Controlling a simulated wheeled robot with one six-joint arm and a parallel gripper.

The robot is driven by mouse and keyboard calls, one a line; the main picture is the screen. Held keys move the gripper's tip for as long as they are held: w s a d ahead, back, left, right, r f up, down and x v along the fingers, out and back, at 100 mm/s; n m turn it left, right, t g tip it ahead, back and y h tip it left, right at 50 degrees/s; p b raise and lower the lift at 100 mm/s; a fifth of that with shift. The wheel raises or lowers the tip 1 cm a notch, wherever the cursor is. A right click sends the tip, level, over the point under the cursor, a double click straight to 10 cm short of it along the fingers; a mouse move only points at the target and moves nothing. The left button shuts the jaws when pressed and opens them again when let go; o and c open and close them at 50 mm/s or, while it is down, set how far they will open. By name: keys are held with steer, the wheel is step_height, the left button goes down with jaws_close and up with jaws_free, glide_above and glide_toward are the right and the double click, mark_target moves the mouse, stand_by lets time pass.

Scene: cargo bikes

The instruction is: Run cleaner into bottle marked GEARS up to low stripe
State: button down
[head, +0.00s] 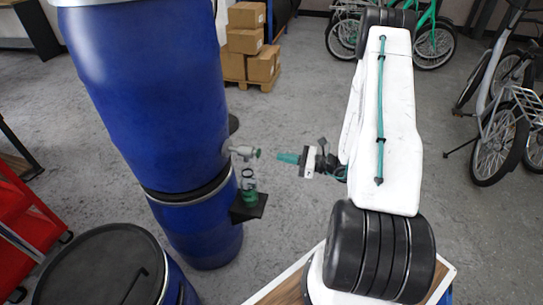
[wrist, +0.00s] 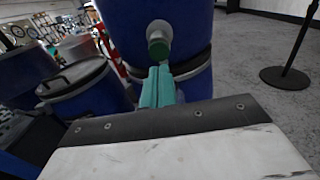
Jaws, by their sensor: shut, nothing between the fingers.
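A grey tap (head: 243,151) with a green end sticks out of the side of the upper blue drum (head: 150,80). The tap also shows in the wrist view (wrist: 158,38), its round green end facing me. A small bottle with green on it (head: 249,190) stands below the tap on a black ledge (head: 248,208); any marking or stripe is too small to read, and I cannot make out its fill level. My gripper (head: 279,157) points left at the tap, a short gap away. Its teal fingers (wrist: 157,88) are shut together and empty. The bottle is not discernible in the wrist view.
A second blue drum (head: 197,225) stands under the upper one. A black-lidded drum (head: 100,268) is at front left, beside a red cart (head: 28,220). Cardboard boxes (head: 245,40) sit behind, and bikes (head: 500,110) stand right. Floor behind my gripper is clear.

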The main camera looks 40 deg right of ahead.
steer(key=v, duration=0.6)
steer(key=shift+s, duration=0.2)
steer(key=shift+d, duration=0.1)
steer(key=s+a+r+n+g+h, duration=0.3)
steer(key=s+a+r+n, duration=0.3)
steer(key=r, duration=0.5)
steer(key=s+a+r+n+g+h, duration=0.4)
steer(key=s+a+r+n+g, duration=0.1)
steer(key=a+r+n, duration=0.5)
steer(key=s+a+r+n+g+h, duration=0.4)
steer(key=s+a+r+n, duration=0.3)
steer(key=r+n, duration=0.5)
steer(key=shift+s+a+g, duration=0.3)
steer(key=shift+a, duration=0.15)
